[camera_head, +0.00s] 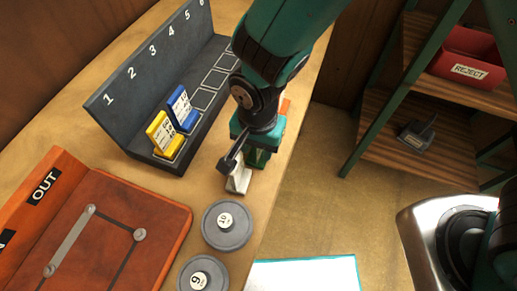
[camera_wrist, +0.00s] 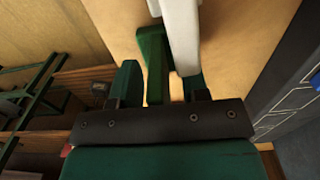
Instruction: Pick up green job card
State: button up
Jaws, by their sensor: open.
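My gripper (camera_head: 246,166) is open, low over the strip of wooden bench between the dark numbered rack and the bench edge. In the wrist view, the green job card (camera_wrist: 154,58) shows as a narrow green piece between the two teal fingers of my gripper (camera_wrist: 161,82). A pale piece (camera_wrist: 183,35) lies right against it; I cannot tell whether it is the card's face. In the head view the pale piece (camera_head: 239,181) sticks out below the fingers, and my gripper hides most of the card. No grip on the card shows.
The numbered rack (camera_head: 120,105) holds a yellow card (camera_head: 161,134) and a blue card (camera_head: 183,109). Two grey round weights (camera_head: 228,224) lie near the bench edge. An orange-brown OUT board (camera_head: 150,210) is at left. A shelf with a red REJECT bin (camera_head: 470,62) stands at right.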

grip_shut()
jog(key=shift+r, duration=0.1)
